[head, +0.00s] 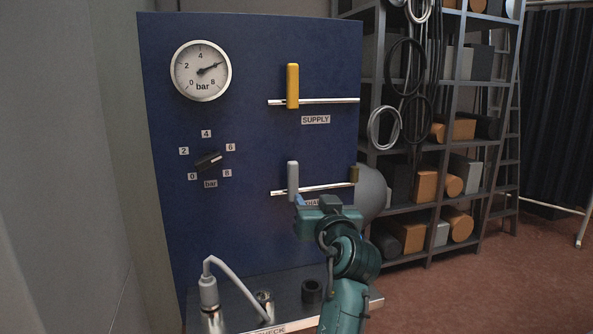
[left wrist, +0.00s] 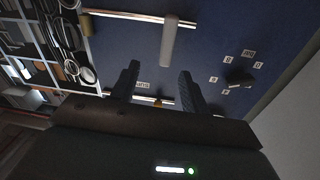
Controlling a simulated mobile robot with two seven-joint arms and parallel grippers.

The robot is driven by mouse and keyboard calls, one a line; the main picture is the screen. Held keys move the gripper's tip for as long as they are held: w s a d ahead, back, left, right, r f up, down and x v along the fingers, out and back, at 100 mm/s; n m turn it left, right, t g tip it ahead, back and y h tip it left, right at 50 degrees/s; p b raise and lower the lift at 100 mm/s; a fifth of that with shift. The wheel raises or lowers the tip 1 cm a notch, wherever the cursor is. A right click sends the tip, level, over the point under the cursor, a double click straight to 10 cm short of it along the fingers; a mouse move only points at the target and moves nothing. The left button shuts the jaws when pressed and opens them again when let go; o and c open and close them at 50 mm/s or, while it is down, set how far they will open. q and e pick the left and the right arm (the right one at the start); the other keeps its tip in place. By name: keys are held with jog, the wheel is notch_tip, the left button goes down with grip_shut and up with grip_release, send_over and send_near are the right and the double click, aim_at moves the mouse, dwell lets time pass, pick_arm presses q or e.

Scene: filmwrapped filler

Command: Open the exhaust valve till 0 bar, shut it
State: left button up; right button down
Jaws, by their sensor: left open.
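The exhaust valve has a grey handle (head: 293,181) standing upright at the left end of its silver pipe (head: 320,187), on the blue panel. In the left wrist view, which is upside down, the grey handle (left wrist: 169,42) appears near and ahead of my left fingers. My left gripper (head: 304,203) is open and empty, just below and right of the handle, partly covering the label. In the left wrist view my left gripper (left wrist: 159,68) has both fingers apart, not closed around the handle. The pressure gauge (head: 201,71) points to about 6 bar. My right gripper is not in view.
Above is the yellow supply handle (head: 292,86), upright on its pipe. A black regulator knob (head: 208,161) sits lower left. A loaded shelf (head: 440,150) stands right of the panel.

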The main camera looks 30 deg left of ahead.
aim_at(294, 173)
pick_arm(q)
jog(key=w+a+p, duration=0.1)
jog(key=w+a, duration=0.1)
jog(key=a, duration=0.1)
jog(key=w+a+r+n+p, duration=0.1)
jog(key=w+a, duration=0.2)
jog(key=w+a+r+n+g+y+p, duration=0.1)
jog(key=w+a, duration=0.1)
jog(key=a, duration=0.1)
jog(key=shift+w+a+r, duration=0.2)
jog(key=shift+w+a, duration=0.05)
jog(key=shift+w, duration=0.05)
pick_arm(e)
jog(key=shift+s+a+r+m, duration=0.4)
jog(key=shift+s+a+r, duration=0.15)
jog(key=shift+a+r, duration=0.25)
pick_arm(q)
grip_shut()
